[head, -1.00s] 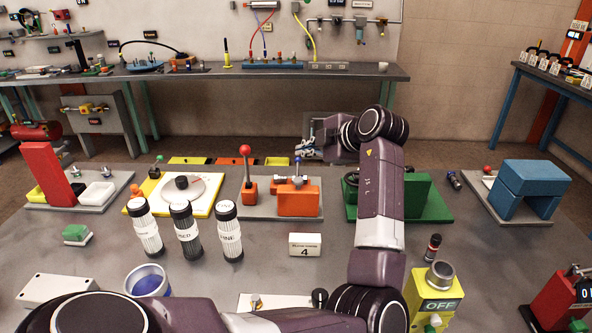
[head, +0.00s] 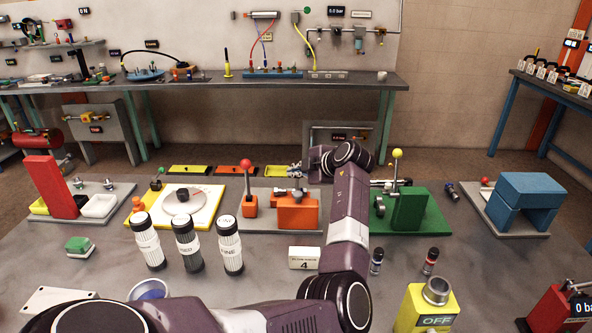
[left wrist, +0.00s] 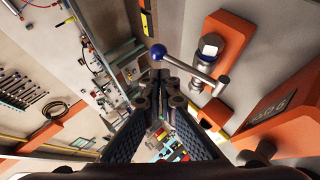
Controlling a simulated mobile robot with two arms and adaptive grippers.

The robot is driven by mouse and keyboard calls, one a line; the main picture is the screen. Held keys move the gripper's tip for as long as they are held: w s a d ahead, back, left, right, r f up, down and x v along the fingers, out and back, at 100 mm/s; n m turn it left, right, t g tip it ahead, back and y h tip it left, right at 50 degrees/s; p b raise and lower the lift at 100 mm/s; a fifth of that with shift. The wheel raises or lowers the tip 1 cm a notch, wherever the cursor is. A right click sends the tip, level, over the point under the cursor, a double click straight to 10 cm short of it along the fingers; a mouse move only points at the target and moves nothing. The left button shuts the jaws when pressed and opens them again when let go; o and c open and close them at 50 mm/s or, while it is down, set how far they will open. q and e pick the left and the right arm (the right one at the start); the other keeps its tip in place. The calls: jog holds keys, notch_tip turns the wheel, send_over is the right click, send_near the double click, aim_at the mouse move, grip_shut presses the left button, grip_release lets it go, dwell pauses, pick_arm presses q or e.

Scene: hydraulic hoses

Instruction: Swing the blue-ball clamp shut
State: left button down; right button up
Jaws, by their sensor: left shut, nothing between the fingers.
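The blue-ball clamp is an orange block (head: 297,213) with a metal lever, on a grey board. In the left wrist view its blue ball (left wrist: 158,52) ends a metal lever (left wrist: 190,68) that runs to a pivot at the orange side. My left gripper (head: 296,171) is shut and empty just above and behind the orange block. In the left wrist view its fingertips (left wrist: 165,68) are right by the ball and the lever's ball end; I cannot tell whether they touch. In the head view I cannot make out the blue ball. My right gripper is not in view.
A red-ball lever on an orange base (head: 248,190) stands left of the clamp. A green clamp (head: 410,208) with a yellow ball stands right, near my arm. Striped cylinders (head: 186,243) and a "4" sign (head: 304,258) stand in front.

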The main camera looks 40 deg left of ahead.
pick_arm(q)
jog(key=shift+w+f, duration=0.2)
jog(key=shift+w, duration=0.05)
jog(key=shift+w+a+f+g+h+b, duration=0.2)
jog(key=shift+f+g+h+b, duration=0.3)
jog(key=shift+b, duration=0.5)
jog(key=shift+w+f+b, duration=0.1)
jog(key=shift+f+b, duration=0.1)
jog(key=shift+b, duration=0.25)
jog(key=shift+r, duration=0.15)
